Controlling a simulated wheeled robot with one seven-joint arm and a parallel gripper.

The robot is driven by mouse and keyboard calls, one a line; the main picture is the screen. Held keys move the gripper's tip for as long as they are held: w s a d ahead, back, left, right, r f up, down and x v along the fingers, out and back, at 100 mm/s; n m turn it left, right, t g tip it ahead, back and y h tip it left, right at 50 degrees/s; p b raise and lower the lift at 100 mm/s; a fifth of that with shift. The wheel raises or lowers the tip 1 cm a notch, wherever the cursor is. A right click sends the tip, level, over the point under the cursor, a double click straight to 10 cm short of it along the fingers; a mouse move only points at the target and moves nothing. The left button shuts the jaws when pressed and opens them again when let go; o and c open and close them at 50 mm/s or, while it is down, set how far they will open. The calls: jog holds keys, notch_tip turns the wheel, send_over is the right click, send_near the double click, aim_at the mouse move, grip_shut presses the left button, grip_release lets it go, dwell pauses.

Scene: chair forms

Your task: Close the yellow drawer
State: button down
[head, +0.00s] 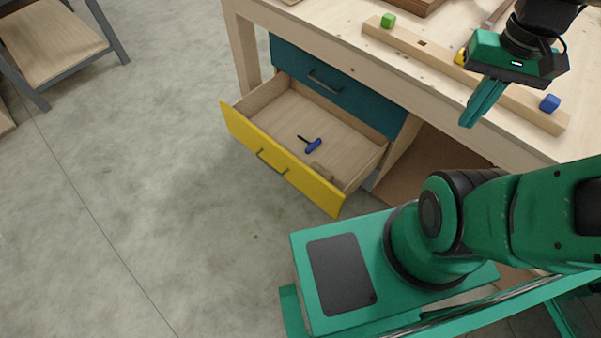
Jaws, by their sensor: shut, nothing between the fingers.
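The yellow drawer (303,181) stands pulled out from under the wooden workbench. Its yellow front has a dark bar handle (271,161), and its wooden inside shows from above. A blue tool with a dark shaft (312,145) lies in the drawer, and a small wooden piece (321,172) lies near the front wall. My gripper (467,124) is shut and empty. In the picture it is over the bench top's front part, up and to the right of the drawer, apart from the handle.
A teal drawer (325,82) above the yellow one is shut. On the bench top (335,30), a wooden strip (440,56) has a green block (388,20), a partly hidden yellow block (460,57) and a blue block (549,103). The floor (150,170) before the drawer is clear. A stool-like frame (60,40) stands far left.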

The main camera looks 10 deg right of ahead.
jog(key=w+a+f+n+g+h, duration=0.2)
jog(key=w+a+f+n+h, duration=0.3)
jog(key=w+a+f+n, duration=1.05)
jog(key=s+a+f+n+t+h, duration=0.2)
jog(key=a+f+n+t+h, duration=0.15)
jog(key=a+f+n, duration=0.65)
jog(key=s+a+f+n+t+h, duration=0.2)
jog(key=a+f+n+t, duration=0.3)
jog(key=a+f, duration=0.8)
send_near(306, 171)
jog(key=shift+n+t, duration=0.25)
jog(key=shift+n, duration=0.1)
jog(key=x, duration=0.4)
jog(key=shift+d+f, duration=0.2)
jog(key=shift+f, duration=0.35)
jog(key=shift+w+d, duration=0.4)
jog(key=shift+d, duration=0.15)
